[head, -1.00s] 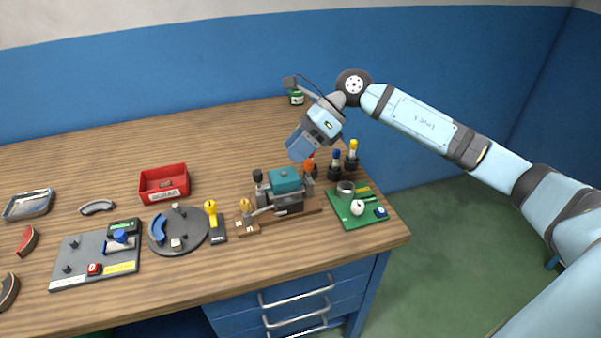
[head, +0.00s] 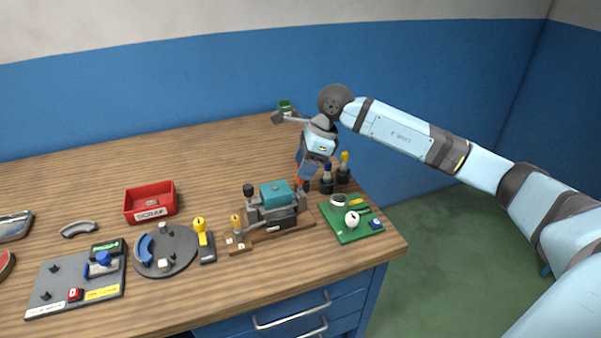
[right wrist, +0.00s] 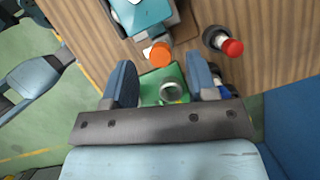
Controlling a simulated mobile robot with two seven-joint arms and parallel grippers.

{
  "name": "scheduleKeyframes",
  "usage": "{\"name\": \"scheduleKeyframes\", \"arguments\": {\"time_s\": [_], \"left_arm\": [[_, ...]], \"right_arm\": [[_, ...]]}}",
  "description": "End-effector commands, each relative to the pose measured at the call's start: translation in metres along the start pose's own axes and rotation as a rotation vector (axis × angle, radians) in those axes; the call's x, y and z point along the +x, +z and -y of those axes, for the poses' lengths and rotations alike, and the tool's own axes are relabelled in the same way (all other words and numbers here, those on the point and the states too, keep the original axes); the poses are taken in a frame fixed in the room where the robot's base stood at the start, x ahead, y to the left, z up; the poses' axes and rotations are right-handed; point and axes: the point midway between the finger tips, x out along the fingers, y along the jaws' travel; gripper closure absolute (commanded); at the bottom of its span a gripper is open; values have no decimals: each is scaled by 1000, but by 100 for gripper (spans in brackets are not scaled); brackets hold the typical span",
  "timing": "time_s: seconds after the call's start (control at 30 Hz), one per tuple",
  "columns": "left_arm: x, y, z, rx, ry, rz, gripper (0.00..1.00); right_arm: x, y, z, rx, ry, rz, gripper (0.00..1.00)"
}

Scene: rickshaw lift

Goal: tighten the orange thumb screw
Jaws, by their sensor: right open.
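The orange thumb screw (right wrist: 160,54) shows in the right wrist view, on the side of a clamp fixture with a teal block (right wrist: 145,14). In the head view the fixture's teal block (head: 276,193) is near the table's right end, and the screw is mostly hidden by my gripper. My right gripper (right wrist: 160,64) is open, one finger on either side of the screw in the wrist view, with nothing held. Whether it touches the screw cannot be told. In the head view the gripper (head: 304,175) points down at the fixture's right end. My left gripper is not in view.
A green board (head: 345,232) with a metal ring and white knob lies right of the fixture. Upright handled tools (head: 343,172) stand close behind, one with a red cap (right wrist: 232,47). A yellow-handled tool (head: 200,232) and red scrap bin (head: 150,204) are leftward.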

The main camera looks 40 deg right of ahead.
Motion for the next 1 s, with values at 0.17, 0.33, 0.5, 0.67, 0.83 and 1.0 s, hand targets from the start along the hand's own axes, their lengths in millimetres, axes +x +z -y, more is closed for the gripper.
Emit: {"name": "scheduleKeyframes", "arguments": {"time_s": [0.17,0.33,0.5,0.67,0.83,1.0], "left_arm": [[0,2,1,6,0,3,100],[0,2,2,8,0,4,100],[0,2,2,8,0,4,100],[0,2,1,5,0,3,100],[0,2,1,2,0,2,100],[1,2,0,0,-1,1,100]], "right_arm": [[21,0,0,-1,2,0,48],[27,0,0,-1,0,1,48],[28,0,0,-1,0,1,48],[27,0,0,-1,1,1,73],[27,0,0,-1,1,1,97],[27,0,0,10,-4,1,97]]}}
